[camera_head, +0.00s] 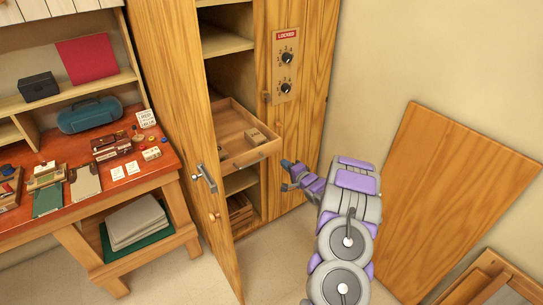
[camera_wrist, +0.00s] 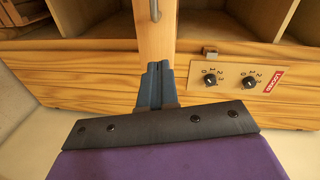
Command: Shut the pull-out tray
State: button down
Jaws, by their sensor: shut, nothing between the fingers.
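The wooden pull-out tray (camera_head: 222,116) stands out from the tall cabinet in the head view, with a small block and other small items inside. Its front has a metal handle (camera_head: 262,156). In the wrist view the tray's front (camera_wrist: 155,42) runs up from my fingertips, with the handle (camera_wrist: 154,10) at the top edge. My gripper (camera_head: 288,174) is at the right of the tray, in front of the cabinet. Its blue fingers (camera_wrist: 156,72) are together and empty, close to the tray front. I cannot tell whether they touch it.
The open cabinet door (camera_head: 190,130) stands left of the tray. A knob panel marked LOCKED (camera_head: 286,65) is on the cabinet's right side. A red-topped workbench (camera_head: 110,180) is at the left. A wooden board (camera_head: 450,190) leans on the right wall.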

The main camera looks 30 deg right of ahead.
notch_tip(320, 180, down, 2)
jog(key=s+d+f+m+t, duration=0.1)
jog(key=s+d, duration=0.1)
jog(key=b, duration=0.3)
send_near(268, 151)
jog(key=shift+y, duration=0.4)
jog(key=w, duration=0.5)
jog(key=shift+w+d+f, duration=0.15)
jog(key=shift+w+d, duration=0.05)
jog(key=shift+w+a, duration=0.15)
jog(key=shift+w, duration=0.55)
jog(key=shift+d, duration=0.2)
jog(key=shift+w+a, duration=0.1)
jog(key=shift+w, duration=0.05)
